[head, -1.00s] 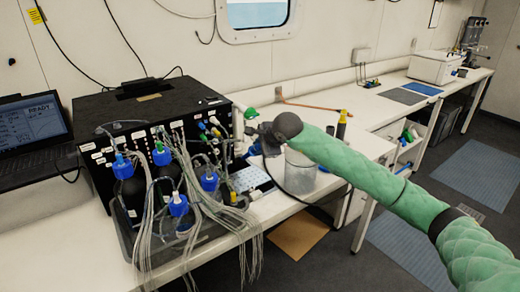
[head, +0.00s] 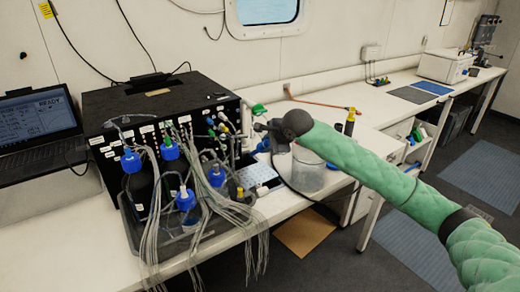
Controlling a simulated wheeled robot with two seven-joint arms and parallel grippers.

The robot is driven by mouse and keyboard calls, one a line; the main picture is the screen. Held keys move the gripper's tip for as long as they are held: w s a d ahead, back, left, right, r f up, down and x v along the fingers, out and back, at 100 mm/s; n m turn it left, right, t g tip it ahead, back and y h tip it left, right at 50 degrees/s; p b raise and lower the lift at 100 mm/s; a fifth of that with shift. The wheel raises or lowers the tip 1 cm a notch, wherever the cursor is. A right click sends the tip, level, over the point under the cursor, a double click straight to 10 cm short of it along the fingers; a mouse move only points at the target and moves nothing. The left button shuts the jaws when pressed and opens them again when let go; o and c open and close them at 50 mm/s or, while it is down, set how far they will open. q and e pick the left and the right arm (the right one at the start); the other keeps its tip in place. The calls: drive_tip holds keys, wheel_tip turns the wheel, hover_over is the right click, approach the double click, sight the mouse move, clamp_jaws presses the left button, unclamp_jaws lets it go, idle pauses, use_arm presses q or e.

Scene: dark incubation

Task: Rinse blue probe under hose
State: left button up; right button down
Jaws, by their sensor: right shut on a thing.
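My right gripper (head: 262,130) is small and partly hidden by its own dark wrist, above the bench at the right end of the black box. It is shut on a small blue thing (head: 263,145), which looks like the blue probe; its shape is mostly hidden. A clear container (head: 307,174) stands on the bench just below and right of the wrist. A thin copper-coloured hose or pipe (head: 312,103) runs along the bench by the wall; I cannot tell if it is the rinsing hose. My left gripper is not in view.
The black box (head: 160,98) with many tubes and blue-capped bottles (head: 185,201) fills the left of the bench. A laptop (head: 38,118) stands far left. A yellow-topped black bottle (head: 350,122) stands behind my right arm.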

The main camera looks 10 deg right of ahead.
drive_tip(key=s+d+r+b, duration=0.2)
drive_tip(key=s+d+b, duration=0.2)
drive_tip(key=s, duration=0.7)
drive_tip(key=shift+s+b, duration=0.3)
drive_tip(key=shift+b, duration=0.35)
drive_tip(key=shift+d, duration=0.1)
